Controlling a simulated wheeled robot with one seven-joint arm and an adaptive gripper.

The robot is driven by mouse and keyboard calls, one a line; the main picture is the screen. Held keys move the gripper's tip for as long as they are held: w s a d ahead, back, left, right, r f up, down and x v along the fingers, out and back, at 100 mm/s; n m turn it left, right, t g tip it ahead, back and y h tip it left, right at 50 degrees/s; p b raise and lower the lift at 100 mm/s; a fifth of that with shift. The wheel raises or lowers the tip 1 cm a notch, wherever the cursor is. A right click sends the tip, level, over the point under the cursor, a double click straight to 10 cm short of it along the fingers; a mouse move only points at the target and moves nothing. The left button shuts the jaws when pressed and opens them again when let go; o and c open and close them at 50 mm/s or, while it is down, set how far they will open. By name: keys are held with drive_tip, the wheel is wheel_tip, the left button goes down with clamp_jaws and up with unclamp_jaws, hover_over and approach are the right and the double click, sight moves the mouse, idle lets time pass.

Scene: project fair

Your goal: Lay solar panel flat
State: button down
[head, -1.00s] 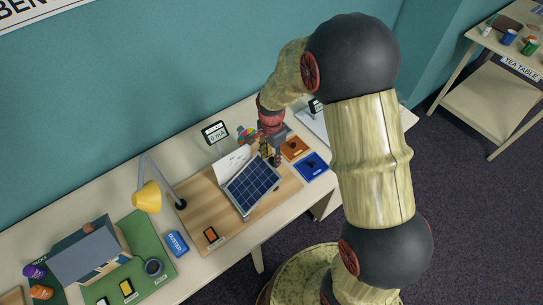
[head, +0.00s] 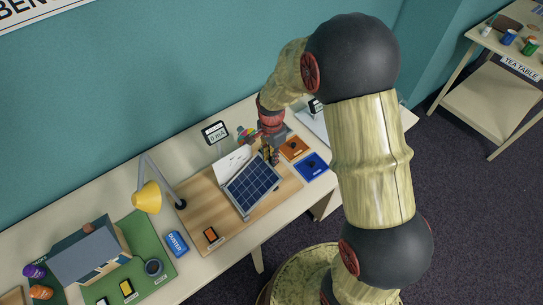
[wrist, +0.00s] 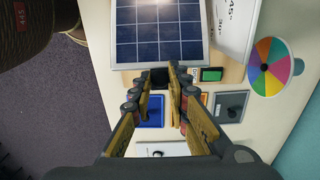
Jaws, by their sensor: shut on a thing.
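The solar panel (head: 252,185) is a dark blue gridded plate with a pale frame, above the wooden board (head: 202,203). It looks tilted in the head view, with a support showing under its front edge. In the wrist view the panel (wrist: 158,28) fills the top middle. My gripper (head: 267,154) is at the panel's back right edge. In the wrist view my gripper (wrist: 160,76) is shut on a small dark piece at the panel's near edge. The fingers partly hide this piece.
A yellow lamp (head: 147,197) stands left of the board. A meter (head: 215,132) reading 0 mA stands behind. A house model (head: 88,252) is far left.

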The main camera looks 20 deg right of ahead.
idle(0.3)
drive_tip(key=shift+w+d+f, duration=0.1)
drive_tip(key=shift+d+f, duration=0.2)
drive_tip(key=d+f+y+b, duration=0.1)
drive_tip(key=f, duration=0.2)
drive_tip(key=w+d+f+g+y+b, duration=0.1)
drive_tip(key=d+f+y, duration=0.1)
drive_tip(key=f, duration=0.1)
drive_tip(key=d+f+y+b, duration=0.1)
drive_tip(key=f+y+b, duration=0.1)
drive_tip(key=f, duration=0.1)
drive_tip(key=shift+w+d+f+g, duration=0.15)
drive_tip(key=shift+w+d+g, duration=0.05)
drive_tip(key=shift+w+g, duration=0.1)
drive_tip(key=shift+s+f+y, duration=0.1)
drive_tip(key=shift+f+y, duration=0.3)
drive_tip(key=shift+f, duration=0.25)
drive_tip(key=shift+d, duration=0.1)
drive_tip(key=c, duration=2)
unclamp_jaws()
drive_tip(key=shift+f, duration=0.1)
drive_tip(key=o, duration=0.3)
